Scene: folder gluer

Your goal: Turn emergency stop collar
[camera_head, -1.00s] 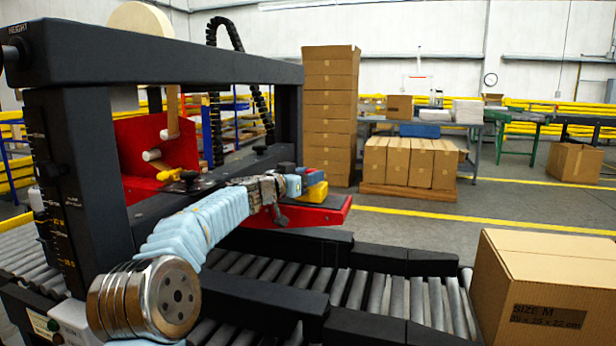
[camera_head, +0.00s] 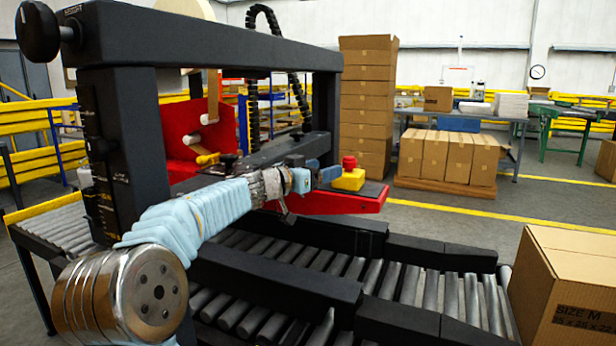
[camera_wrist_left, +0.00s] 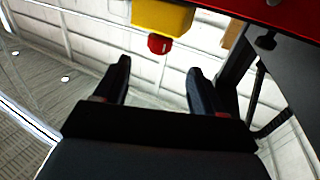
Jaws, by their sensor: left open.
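The emergency stop is a yellow box (camera_head: 348,181) with a red collar (camera_head: 349,162) on top, on the red end of the machine's arm. In the left wrist view the yellow box (camera_wrist_left: 162,14) and red collar (camera_wrist_left: 159,44) appear upside down at the top. My left gripper (camera_head: 328,174) is just left of the box in the head view, partly covering it. In the wrist view its two dark fingers (camera_wrist_left: 160,68) are spread, with the collar beyond the gap between the tips and nothing held. My right gripper is not in view.
The black machine frame (camera_head: 200,45) spans above and behind my left arm. Rollers (camera_head: 270,295) and black rails (camera_head: 270,270) lie below. A cardboard box (camera_head: 565,290) stands at the right. Stacked cartons (camera_head: 368,110) stand farther back.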

